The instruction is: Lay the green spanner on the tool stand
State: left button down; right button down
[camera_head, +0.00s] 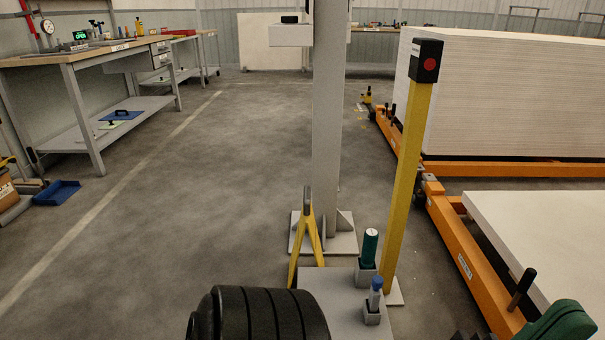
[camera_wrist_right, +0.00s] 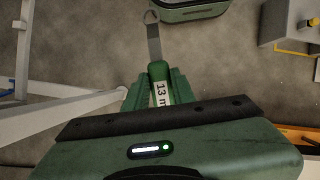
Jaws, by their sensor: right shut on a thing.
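The green spanner (camera_wrist_right: 157,72) is in the right wrist view, with a green grip, a "13 m" label, a grey shank and a ring end at the top. My right gripper (camera_wrist_right: 158,92) is shut on its grip. The spanner is not clearly seen in the head view. A grey stand (camera_head: 335,293) with square sockets, which may be the tool stand, is at the bottom centre of the head view. Its sockets hold a green-handled tool (camera_head: 370,246) and a blue-topped tool (camera_head: 376,290). My left gripper's fingers cannot be made out; a black ribbed part of mine covers the bottom.
A yellow post (camera_head: 409,180) and a grey column (camera_head: 328,130) stand around the grey stand. Orange frames (camera_head: 465,250) with white boards are on the right. A workbench (camera_head: 95,58) is at the left. Open floor lies between. A green case (camera_wrist_right: 190,10) shows in the wrist view.

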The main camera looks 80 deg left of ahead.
aim_at(319, 297)
jog(key=k+j+z, duration=0.1)
jog(key=k+j, duration=0.75)
jog(key=k, duration=0.25)
jog(key=j+z, duration=0.1)
jog(key=j, duration=0.45)
jog(key=k+j, duration=0.1)
jog(key=j, duration=0.45)
jog(key=j+z, duration=0.15)
jog(key=j, duration=0.4)
jog(key=k+j+z, duration=0.1)
jog(key=j, duration=0.45)
jog(key=i+j, duration=0.15)
jog(key=j, duration=0.25)
jog(key=i+j, duration=0.15)
jog(key=j, duration=0.25)
jog(key=i+j+z, duration=0.1)
jog(key=j, duration=0.3)
jog(key=i+j, duration=0.15)
jog(key=j, duration=0.3)
